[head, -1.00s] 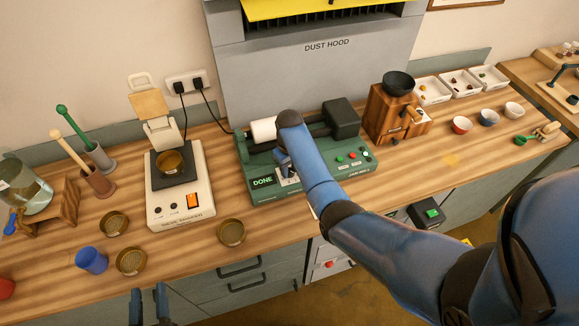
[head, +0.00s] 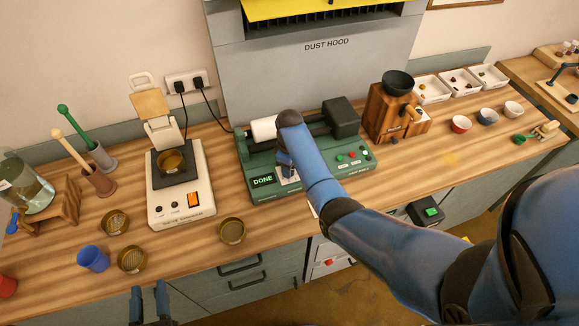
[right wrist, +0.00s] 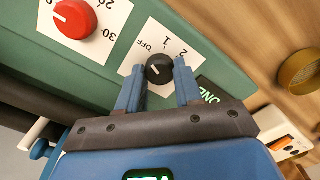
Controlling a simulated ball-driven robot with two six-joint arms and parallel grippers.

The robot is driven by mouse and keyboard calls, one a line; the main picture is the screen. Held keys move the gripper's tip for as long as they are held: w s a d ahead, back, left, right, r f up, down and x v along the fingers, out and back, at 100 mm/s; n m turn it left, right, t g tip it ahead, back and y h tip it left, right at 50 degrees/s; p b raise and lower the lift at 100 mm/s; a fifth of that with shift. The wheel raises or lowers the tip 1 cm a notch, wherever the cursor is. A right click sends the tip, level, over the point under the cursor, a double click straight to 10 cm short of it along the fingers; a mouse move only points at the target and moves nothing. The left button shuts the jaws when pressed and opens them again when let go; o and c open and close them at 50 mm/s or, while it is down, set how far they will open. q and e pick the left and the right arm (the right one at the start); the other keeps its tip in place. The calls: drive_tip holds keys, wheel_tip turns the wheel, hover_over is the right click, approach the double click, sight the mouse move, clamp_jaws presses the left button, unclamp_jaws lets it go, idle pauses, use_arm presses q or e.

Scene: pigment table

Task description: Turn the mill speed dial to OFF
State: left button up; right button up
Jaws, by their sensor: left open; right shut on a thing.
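The green mill (head: 352,172) stands on the wooden bench, and its display reads DONE. Its black speed dial (right wrist: 159,68) sits on a white plate (right wrist: 143,45) marked OFF, 1 and 2 in the right wrist view. The dial's white pointer line slants toward the upper left, near the OFF lettering. My right gripper (right wrist: 158,84) is shut on the dial, one finger on each side. In the head view my right arm hides the dial. My left gripper (head: 150,297) is open and empty at the bench's front edge.
A red knob (right wrist: 73,19) sits beside the speed dial. A white scale (head: 181,203) stands left of the mill, with brass dishes (head: 232,231) and a blue cup (head: 94,258) in front. A wooden grinder (head: 384,113) stands right of the mill.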

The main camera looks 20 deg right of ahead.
drive_tip(key=shift+r, duration=0.1)
drive_tip(key=o, duration=1)
drive_tip(key=shift+o, duration=0.2)
wheel_tip(320, 180, up, 11)
drive_tip(key=b, duration=0.2)
